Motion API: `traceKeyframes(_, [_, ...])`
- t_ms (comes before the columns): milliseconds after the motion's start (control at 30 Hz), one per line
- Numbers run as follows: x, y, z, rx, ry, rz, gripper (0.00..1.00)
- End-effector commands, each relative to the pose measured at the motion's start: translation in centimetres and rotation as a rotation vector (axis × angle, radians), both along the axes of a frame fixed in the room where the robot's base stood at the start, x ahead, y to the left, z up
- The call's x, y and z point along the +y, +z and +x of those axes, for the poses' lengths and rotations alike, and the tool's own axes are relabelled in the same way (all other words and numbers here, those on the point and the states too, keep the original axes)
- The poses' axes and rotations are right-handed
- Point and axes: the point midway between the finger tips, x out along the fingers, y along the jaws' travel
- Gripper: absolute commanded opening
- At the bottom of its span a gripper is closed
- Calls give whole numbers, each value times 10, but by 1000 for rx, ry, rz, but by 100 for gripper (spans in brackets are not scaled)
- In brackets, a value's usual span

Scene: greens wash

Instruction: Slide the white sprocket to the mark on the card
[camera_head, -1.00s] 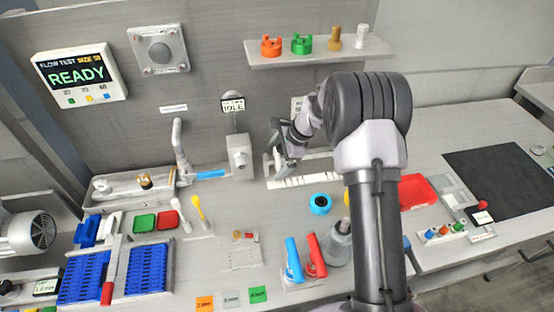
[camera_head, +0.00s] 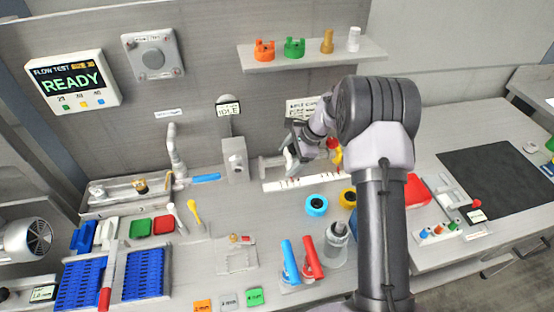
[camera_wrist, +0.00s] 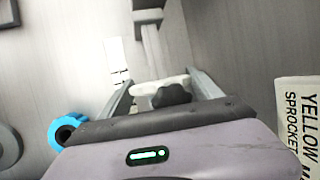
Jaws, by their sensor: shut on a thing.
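My gripper (camera_wrist: 165,90) is shut on a pale white piece (camera_wrist: 155,86), seen between the fingers in the wrist view with a dark knob in front of it. This appears to be the white sprocket; its full shape is hidden. In the head view my gripper (camera_head: 293,155) is at the white rail (camera_head: 290,184) with dark and red marks, below the wall. A card (camera_wrist: 297,120) reading "YELLOW" and "SPROCKET" is at the right of the wrist view, cut off by the edge. The card also shows on the wall in the head view (camera_head: 300,106), partly behind my arm.
A blue ring (camera_head: 316,205) and a yellow ring (camera_head: 347,197) lie in front of the rail. A grey post with an IDLE display (camera_head: 228,110) stands left of it. Red and blue-handled tools (camera_head: 312,258) stand nearer. A shelf (camera_head: 290,60) with fittings is above.

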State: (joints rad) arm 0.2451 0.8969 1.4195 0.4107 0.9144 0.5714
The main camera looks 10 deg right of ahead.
Motion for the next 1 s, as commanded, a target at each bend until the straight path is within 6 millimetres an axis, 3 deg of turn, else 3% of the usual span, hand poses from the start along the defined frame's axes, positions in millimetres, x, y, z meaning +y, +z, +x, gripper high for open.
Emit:
traceKeyframes(333, [-6, 0, 0, -1, 0, 0, 1])
traceKeyframes(367, [-6, 0, 0, -1, 0, 0, 78])
traceKeyframes(467, [-6, 0, 0, -1, 0, 1, 96])
traceKeyframes(767, [-6, 2, 0, -1, 0, 0, 96])
traceKeyframes(1000, [-25, 47, -11, -2, -2, 1, 96])
